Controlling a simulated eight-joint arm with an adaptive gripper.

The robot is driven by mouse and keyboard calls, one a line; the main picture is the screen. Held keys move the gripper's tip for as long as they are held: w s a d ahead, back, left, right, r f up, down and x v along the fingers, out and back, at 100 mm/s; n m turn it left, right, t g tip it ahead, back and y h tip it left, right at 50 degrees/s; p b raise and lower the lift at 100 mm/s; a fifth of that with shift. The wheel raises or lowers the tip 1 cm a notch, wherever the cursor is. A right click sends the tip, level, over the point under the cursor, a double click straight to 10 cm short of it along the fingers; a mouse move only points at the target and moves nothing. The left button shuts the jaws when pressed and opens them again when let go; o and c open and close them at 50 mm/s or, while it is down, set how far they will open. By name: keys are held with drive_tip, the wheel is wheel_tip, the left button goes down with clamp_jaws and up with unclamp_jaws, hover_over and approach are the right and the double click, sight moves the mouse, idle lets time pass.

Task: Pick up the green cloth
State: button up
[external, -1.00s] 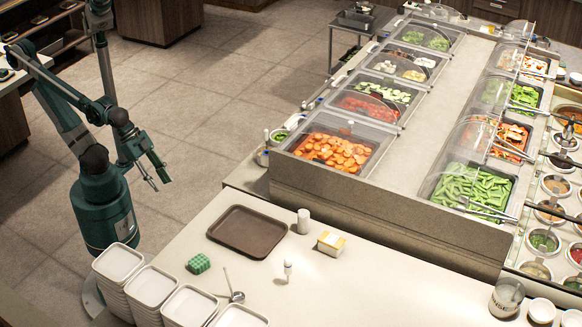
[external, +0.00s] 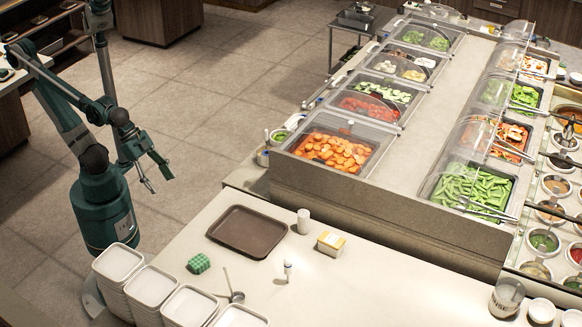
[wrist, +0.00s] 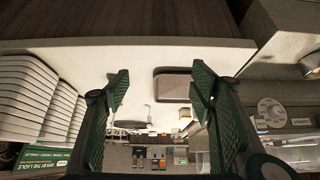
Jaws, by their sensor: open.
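The green cloth (external: 199,263) is a small checked bundle. It lies on the pale counter between the brown tray and the stacked white dishes. My gripper (external: 159,183) is open and empty, above the floor beyond the counter's left edge, up and to the left of the cloth in the external view. It is well apart from the cloth. In the wrist view, the two green fingers (wrist: 160,74) are spread wide with nothing between them.
The brown tray (external: 248,231), a white shaker (external: 303,221), a yellow-white box (external: 331,243), a small white bottle (external: 288,270) and a ladle (external: 236,296) are on the counter. Stacked white dishes (external: 153,287) line its front left. The salad bar (external: 375,217) rises at right.

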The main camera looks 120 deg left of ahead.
drive_tip(key=w+d+r+m+g+p, duration=0.25)
drive_tip(key=w+r+m+p, duration=0.2)
drive_tip(key=w, duration=0.45)
drive_tip(key=m+g+p, duration=0.4)
drive_tip(key=m+p, duration=0.8)
drive_tip(key=m, duration=0.3)
hover_over(199, 261)
drive_tip(key=f, duration=1)
drive_tip(key=shift+s+a+f, duration=0.15)
drive_tip(key=shift+a+f, duration=0.1)
drive_tip(key=shift+f, duration=0.05)
drive_tip(key=shift+d+f+m+g+p, duration=0.25)
drive_tip(key=shift+f+m+p, duration=0.05)
drive_tip(key=shift+f+m, duration=0.2)
drive_tip(key=shift+f, duration=0.1)
drive_tip(key=shift+f, duration=1.2)
